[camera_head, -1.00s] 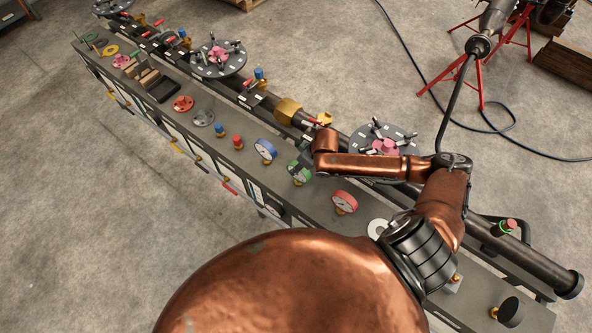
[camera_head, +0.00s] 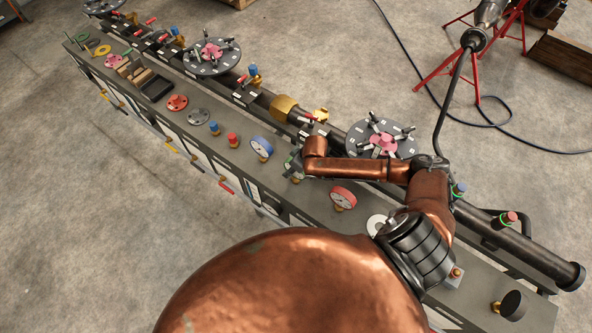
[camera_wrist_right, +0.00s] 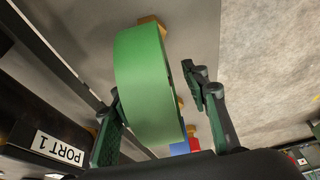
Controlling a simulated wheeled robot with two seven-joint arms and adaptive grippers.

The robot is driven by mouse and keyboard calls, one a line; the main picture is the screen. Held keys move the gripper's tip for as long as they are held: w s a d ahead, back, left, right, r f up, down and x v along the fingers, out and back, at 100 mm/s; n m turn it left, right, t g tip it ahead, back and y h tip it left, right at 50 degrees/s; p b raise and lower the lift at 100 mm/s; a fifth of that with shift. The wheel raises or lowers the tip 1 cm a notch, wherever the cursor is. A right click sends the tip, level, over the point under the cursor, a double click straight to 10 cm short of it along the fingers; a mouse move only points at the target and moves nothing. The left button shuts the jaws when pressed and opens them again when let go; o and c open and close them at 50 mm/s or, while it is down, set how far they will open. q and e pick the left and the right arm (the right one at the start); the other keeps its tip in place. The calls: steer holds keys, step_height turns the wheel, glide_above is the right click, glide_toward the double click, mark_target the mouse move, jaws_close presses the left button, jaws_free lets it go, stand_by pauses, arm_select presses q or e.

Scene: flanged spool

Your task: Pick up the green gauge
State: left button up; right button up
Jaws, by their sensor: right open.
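The green gauge (camera_wrist_right: 145,85) fills the middle of the right wrist view, its wide green side facing the camera. It sits between the two fingers of my right gripper (camera_wrist_right: 155,88), which are spread apart. A gap shows between the gauge and the right-hand finger; the left-hand finger is partly behind the gauge, and I cannot tell if it touches. My left gripper is not in view.
A blue gauge (camera_head: 261,147) and a red gauge (camera_head: 342,197) stand on the bench on either side of the green one. A dark flanged disc with a pink hub (camera_head: 383,141) lies behind my forearm. A black pipe (camera_head: 530,257) runs along the bench.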

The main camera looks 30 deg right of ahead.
jaws_close()
stand_by(0.5)
